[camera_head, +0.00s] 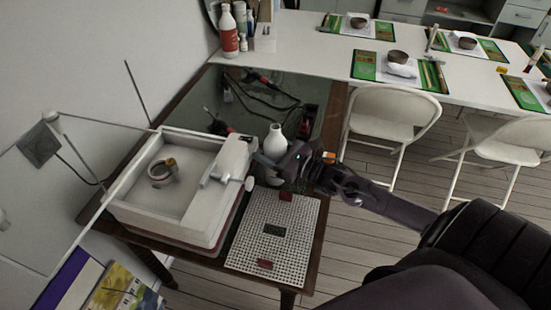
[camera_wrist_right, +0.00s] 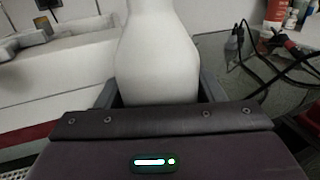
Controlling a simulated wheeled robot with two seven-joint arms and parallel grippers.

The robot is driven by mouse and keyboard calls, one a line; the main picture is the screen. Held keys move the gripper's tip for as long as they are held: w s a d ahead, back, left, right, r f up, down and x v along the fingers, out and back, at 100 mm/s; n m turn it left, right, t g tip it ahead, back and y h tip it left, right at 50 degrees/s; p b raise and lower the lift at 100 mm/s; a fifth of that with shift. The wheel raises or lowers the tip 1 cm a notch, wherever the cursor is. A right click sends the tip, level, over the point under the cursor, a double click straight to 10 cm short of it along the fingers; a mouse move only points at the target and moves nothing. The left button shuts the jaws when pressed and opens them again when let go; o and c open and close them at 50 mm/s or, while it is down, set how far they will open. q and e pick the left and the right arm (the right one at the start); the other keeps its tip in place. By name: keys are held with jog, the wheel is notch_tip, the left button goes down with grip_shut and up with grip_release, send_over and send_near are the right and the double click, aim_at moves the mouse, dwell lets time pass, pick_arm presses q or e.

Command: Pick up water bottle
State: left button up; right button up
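The white bottle (camera_head: 274,142) stands upright on the dark glass-topped table, with its narrow neck up. My left gripper is in neither view.
A white basin unit (camera_head: 190,144) with a round item in it stands left of the bottle. A white perforated board (camera_head: 250,245) lies in front. Black cables and red-handled tools (camera_head: 262,78) lie behind. White folding chairs (camera_head: 392,115) and a set white table (camera_head: 320,52) are beyond.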

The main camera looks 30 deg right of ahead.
jog(key=c, duration=0.7)
jog(key=shift+c, duration=0.5)
jog(key=shift+r, duration=0.15)
